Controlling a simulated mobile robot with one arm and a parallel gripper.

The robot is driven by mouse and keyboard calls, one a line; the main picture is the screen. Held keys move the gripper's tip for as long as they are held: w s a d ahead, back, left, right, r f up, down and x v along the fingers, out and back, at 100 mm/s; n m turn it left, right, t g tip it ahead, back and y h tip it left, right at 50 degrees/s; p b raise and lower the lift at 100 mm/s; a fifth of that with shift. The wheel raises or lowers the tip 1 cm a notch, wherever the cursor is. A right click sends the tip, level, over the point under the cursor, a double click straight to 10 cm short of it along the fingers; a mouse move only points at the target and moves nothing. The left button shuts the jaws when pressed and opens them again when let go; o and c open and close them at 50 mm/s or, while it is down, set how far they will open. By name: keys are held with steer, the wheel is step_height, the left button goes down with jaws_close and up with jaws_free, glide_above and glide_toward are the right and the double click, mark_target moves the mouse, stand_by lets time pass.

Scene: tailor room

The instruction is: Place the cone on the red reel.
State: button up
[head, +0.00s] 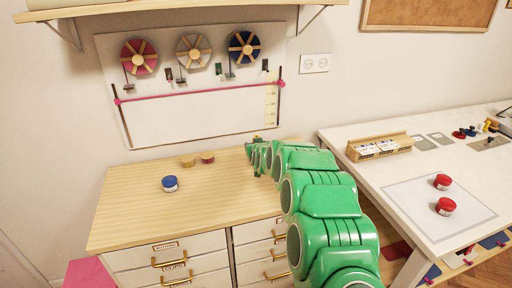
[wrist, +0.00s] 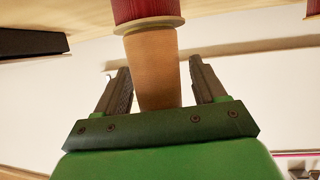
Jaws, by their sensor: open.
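In the wrist view, which looks upside down, a tan cone (wrist: 152,62) has its wide end against the flange of a red reel (wrist: 147,10). My gripper (wrist: 159,66) is open, with one finger on each side of the cone. Gaps show between both fingers and the cone. In the head view my gripper (head: 256,150) is small and far off, over the back right of the wooden dresser. I cannot make out the cone or this reel there.
A wooden dresser top (head: 140,215) carries a blue spool (head: 170,183), a yellow spool (head: 187,161) and a red spool (head: 207,157). A white table (head: 400,165) on the right holds two red spools (head: 443,182) and a wooden box (head: 379,148). The dresser's front left is clear.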

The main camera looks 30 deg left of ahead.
steer(key=shift+s+d+r, duration=0.15)
steer(key=shift+s+d, duration=0.1)
steer(key=shift+s, duration=0.1)
steer(key=v, duration=1.1)
steer(key=shift+d, duration=0.15)
steer(key=s+d+r+m+g+h, duration=0.1)
steer(key=s+d+r+g+h, duration=0.15)
steer(key=s+d, duration=0.6)
steer(key=s+d+r+m+g+h, duration=0.1)
steer(key=s+d+r+g, duration=0.2)
steer(key=d, duration=1.1)
steer(key=s+d+r+m+g+h, duration=0.15)
steer(key=s+d+r, duration=0.3)
steer(key=d, duration=0.75)
steer(key=s+d+m+g+h, duration=0.1)
steer(key=s+d+g, duration=0.1)
steer(key=s+d, duration=0.4)
steer(key=s+d+r+m+g+h, duration=0.1)
steer(key=s+d, duration=0.6)
steer(key=s, duration=0.9)
steer(key=s+d+m+g+h, duration=0.1)
steer(key=s+d+m+g, duration=0.1)
steer(key=s+d, duration=0.5)
steer(key=s, duration=0.4)
steer(key=shift+r+g, duration=0.2)
steer(key=shift+g, duration=0.1)
